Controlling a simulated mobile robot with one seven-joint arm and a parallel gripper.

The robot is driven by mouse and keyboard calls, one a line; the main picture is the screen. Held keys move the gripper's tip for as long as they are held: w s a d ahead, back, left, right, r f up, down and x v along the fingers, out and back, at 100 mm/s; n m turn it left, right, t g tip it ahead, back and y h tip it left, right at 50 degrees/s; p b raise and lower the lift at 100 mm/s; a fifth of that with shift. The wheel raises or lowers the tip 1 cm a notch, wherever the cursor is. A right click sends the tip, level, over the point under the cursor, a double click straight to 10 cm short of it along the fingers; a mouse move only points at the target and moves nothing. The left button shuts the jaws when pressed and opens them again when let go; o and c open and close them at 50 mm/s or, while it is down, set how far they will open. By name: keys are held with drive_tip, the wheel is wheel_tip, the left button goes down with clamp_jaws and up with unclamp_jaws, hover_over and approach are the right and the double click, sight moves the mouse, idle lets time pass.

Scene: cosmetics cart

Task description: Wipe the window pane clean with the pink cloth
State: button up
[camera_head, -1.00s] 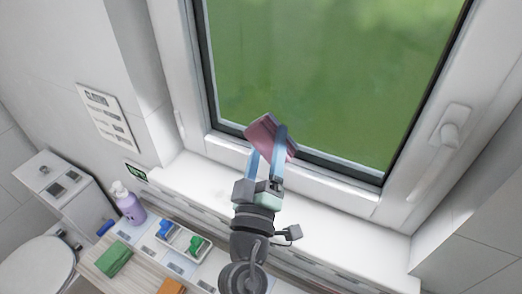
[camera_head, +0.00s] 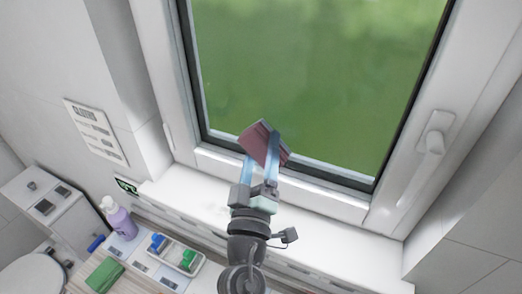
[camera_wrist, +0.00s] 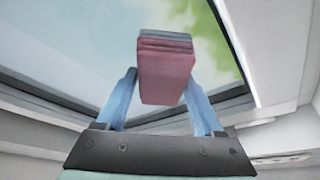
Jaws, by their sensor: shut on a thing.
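The pink cloth (camera_head: 257,142) is a folded block held between the blue fingers of my gripper (camera_head: 262,155). My gripper is shut on it, in front of the lower part of the window pane (camera_head: 320,80). The cloth also shows in the wrist view (camera_wrist: 166,75), between the fingertips (camera_wrist: 160,85) with its layered edge toward the pane. I cannot tell whether the cloth touches the glass.
The white window frame and sill (camera_head: 330,225) lie below the pane, with a handle (camera_head: 435,135) on the right. At lower left are a purple bottle (camera_head: 119,218), a tray (camera_head: 188,259) with blue and green items, a green cloth (camera_head: 104,275) and a toilet (camera_head: 35,276).

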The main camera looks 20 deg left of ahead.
drive_tip(key=shift+w, duration=0.85)
drive_tip(key=shift+s+d+p, duration=0.15)
drive_tip(key=shift+d+p, duration=0.3)
drive_tip(key=shift+d, duration=0.6)
drive_tip(key=shift+d+p, duration=0.5)
drive_tip(key=shift+d, duration=0.5)
drive_tip(key=shift+a+b, duration=1.2)
drive_tip(key=shift+a, duration=0.85)
